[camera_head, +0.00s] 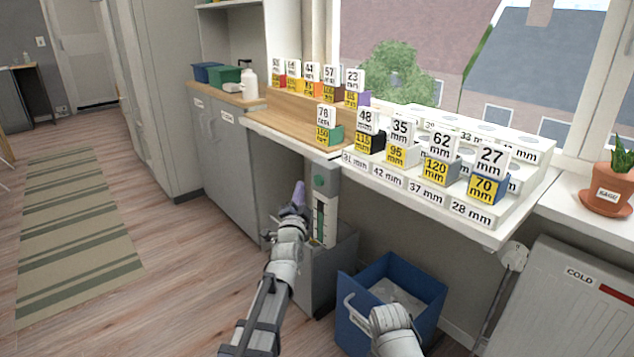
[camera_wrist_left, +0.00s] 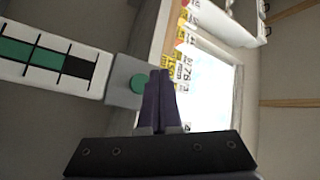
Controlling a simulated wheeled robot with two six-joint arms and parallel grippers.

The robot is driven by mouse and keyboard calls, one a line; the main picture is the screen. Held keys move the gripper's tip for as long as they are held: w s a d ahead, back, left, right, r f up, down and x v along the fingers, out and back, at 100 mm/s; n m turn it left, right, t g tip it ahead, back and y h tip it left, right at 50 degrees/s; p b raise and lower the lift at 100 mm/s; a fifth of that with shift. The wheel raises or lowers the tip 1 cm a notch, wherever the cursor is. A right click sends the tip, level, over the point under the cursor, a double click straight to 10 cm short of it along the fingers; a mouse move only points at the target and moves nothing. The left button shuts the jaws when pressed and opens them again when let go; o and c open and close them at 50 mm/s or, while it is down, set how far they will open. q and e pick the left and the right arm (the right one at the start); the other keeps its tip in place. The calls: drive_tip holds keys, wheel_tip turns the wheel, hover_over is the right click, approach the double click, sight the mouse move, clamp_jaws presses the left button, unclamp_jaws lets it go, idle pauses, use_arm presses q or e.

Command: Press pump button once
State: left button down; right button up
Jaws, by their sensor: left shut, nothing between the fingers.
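The pump is a grey upright box below the worktop edge. Its round green button (camera_head: 320,181) is on the upper front face, above a white gauge strip (camera_head: 331,225) with a green bar and dark marks. My left gripper (camera_head: 299,192) has purple fingers, shut and empty, just left of the button in the head view. In the left wrist view the shut fingers (camera_wrist_left: 160,95) are close beside the green button (camera_wrist_left: 138,84), and the gauge (camera_wrist_left: 50,58) lies to the left. I cannot tell whether the fingertips touch the button. My right gripper is not seen.
The worktop (camera_head: 290,115) above holds several numbered blocks, and a white rack (camera_head: 430,197) stands to the right. A blue bin (camera_head: 425,283) is on the floor to the right of the pump. Grey cabinets (camera_head: 215,150) stand at left. Open floor lies left of my arm.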

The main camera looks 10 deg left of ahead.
sight(314, 177)
use_arm(q)
drive_tip(key=shift+w+d, duration=0.95)
drive_tip(key=shift+w, duration=0.3)
drive_tip(key=shift+w+d, duration=0.15)
idle(1.2)
drive_tip(key=shift+w+d, duration=0.15)
drive_tip(key=shift+w+d, duration=0.3)
drive_tip(key=shift+w, duration=0.15)
idle(0.9)
drive_tip(key=shift+s, duration=0.15)
drive_tip(key=shift+s+a, duration=0.55)
drive_tip(key=shift+s, duration=0.05)
idle(0.3)
drive_tip(key=shift+s+a, duration=0.8)
drive_tip(key=shift+s, duration=0.2)
drive_tip(key=shift+s+a, duration=0.75)
drive_tip(key=shift+s, duration=0.25)
